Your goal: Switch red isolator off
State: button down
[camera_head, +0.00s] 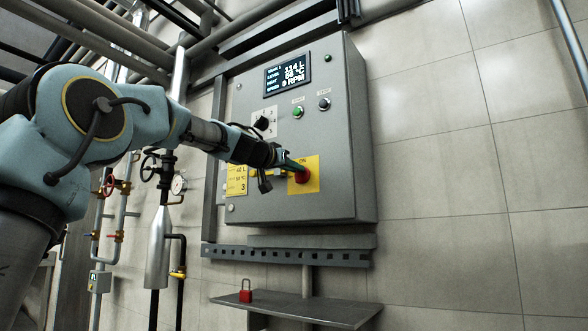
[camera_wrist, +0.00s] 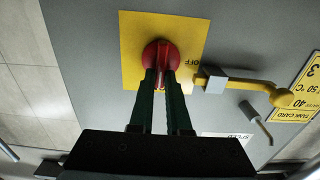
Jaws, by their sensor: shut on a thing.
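The red isolator (camera_head: 302,175) is a round red rotary knob on a yellow plate (camera_head: 311,187) at the lower right of the grey control box (camera_head: 350,150). The word ON shows above the knob in the head view. In the wrist view the red isolator (camera_wrist: 160,56) sits on its yellow plate (camera_wrist: 135,30), with OFF printed to its right. My gripper (camera_head: 290,163) reaches it from the left. Its two green fingers, also in the wrist view (camera_wrist: 161,78), are shut on the knob's raised grip. The fingers hide part of the knob.
A yellow-handled lever (camera_wrist: 240,83) sticks out beside the isolator plate. A display (camera_head: 287,75), a green button (camera_head: 298,112) and a black button (camera_head: 324,104) are higher on the box. A shelf (camera_head: 310,310) with a red padlock (camera_head: 246,295) is below. Pipes stand left; the right wall is clear.

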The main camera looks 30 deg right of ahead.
jog(key=shift+n, duration=0.3)
jog(key=n, duration=0.5)
jog(key=w+f+n+b, duration=0.1)
jog(key=n, duration=0.5)
jog(key=n+b, duration=0.1)
jog(key=n, duration=0.5)
jog(key=shift+w+a+f, duration=0.15)
jog(key=shift+a+f, duration=0.05)
jog(key=shift+a, duration=0.15)
jog(key=shift+n, duration=0.3)
jog(key=c, duration=0.9)
grip_release()
